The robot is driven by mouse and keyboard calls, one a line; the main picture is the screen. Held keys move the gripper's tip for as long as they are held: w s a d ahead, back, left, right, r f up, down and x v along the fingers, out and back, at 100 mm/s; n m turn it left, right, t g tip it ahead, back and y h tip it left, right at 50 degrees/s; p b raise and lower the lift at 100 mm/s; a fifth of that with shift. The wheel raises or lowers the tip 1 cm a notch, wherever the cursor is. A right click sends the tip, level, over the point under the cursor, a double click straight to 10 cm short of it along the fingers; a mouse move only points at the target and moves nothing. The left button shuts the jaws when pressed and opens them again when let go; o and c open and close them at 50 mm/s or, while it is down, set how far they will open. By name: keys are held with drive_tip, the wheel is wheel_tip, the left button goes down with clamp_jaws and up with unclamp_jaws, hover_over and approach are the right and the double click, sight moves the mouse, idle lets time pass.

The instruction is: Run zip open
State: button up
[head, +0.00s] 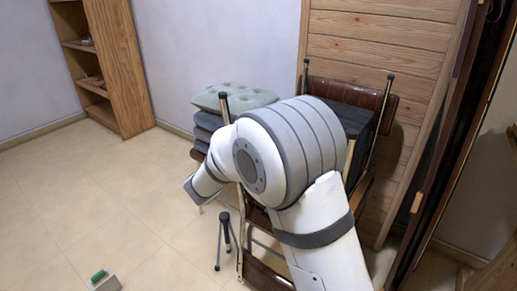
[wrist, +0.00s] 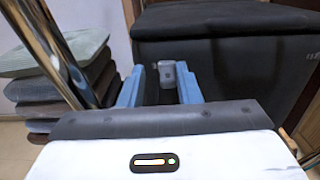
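A black soft case (wrist: 235,65) fills the middle and right of the wrist view. In the head view its dark side (head: 352,122) shows on the chair behind my arm. A small grey rounded piece (wrist: 167,70), possibly the zip's pull, stands out against the case. My gripper (wrist: 160,80) has two blue fingers spread apart, with the grey piece seen between them, nearer the right finger. I cannot tell whether they touch it. The zip line itself is not clear. In the head view my arm hides the fingertips.
A brown chair with metal posts (head: 387,95) surrounds the case; a shiny post (wrist: 52,45) passes close at left. Stacked cushions (head: 235,97) stand left. A wooden panel (head: 385,40) is behind.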

drive_tip(key=shift+o, duration=1)
drive_tip(key=shift+d, duration=0.1)
drive_tip(key=p+v, duration=0.2)
drive_tip(key=v, duration=0.6)
drive_tip(key=shift+f, duration=0.1)
